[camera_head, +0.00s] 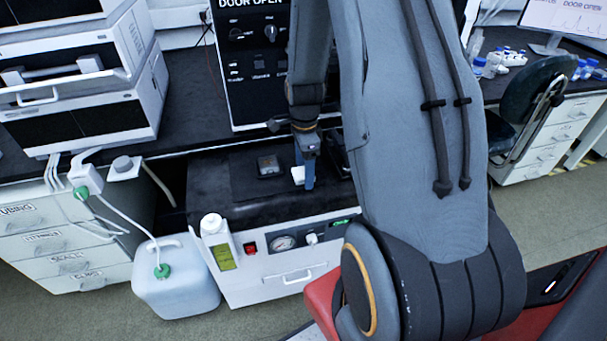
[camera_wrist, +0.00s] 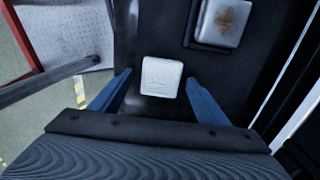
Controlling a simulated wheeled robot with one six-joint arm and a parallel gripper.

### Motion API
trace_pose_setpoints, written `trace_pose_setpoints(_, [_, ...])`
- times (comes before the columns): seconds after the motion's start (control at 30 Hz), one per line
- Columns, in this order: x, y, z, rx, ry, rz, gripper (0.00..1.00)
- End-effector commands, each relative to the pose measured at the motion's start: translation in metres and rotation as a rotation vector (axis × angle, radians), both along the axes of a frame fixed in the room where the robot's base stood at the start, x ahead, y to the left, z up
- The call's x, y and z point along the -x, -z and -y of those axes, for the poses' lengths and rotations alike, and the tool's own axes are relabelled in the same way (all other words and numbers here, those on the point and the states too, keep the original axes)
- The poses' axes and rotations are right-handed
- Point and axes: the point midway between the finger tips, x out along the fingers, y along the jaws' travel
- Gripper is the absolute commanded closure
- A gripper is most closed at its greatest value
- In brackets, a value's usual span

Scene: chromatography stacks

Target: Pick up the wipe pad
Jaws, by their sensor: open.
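The wipe pad (camera_wrist: 161,77) is a small white, textured square on a dark surface in the wrist view. It also shows in the head view (camera_head: 298,175) as a small white patch beside my gripper. My gripper (camera_wrist: 158,88) has its two blue fingers apart, one on each side of the pad, with a gap to it on both sides in the picture. In the head view my gripper (camera_head: 305,182) points down over the black top of the low cabinet. I cannot tell how far the fingertips are above the surface.
A dark square tray with a stained light pad (camera_wrist: 222,20) lies close by; it also shows in the head view (camera_head: 268,166). A white bottle (camera_head: 215,240) stands at the cabinet's front left. A black control panel (camera_head: 250,70) rises behind. A jug (camera_head: 176,280) stands left.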

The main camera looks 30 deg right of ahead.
Motion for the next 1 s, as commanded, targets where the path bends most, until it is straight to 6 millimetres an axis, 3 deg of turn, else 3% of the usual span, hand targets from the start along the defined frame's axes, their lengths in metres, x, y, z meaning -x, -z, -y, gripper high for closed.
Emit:
trace_pose_setpoints(0.2, [0.0,0.0,0.0,0.0,0.0,0.001,0.33])
trace_pose_setpoints(0.43, [0.0,0.0,0.0,0.0,0.0,0.001,0.72])
trace_pose_setpoints(0.5, [-0.001,0.0,0.0,0.0,0.0,0.001,0.78])
trace_pose_setpoints(0.77, [-0.001,-0.002,0.0,0.001,0.0,0.002,0.78])
trace_pose_setpoints(1.0, [-0.002,-0.024,0.001,0.002,0.0,0.006,0.78])
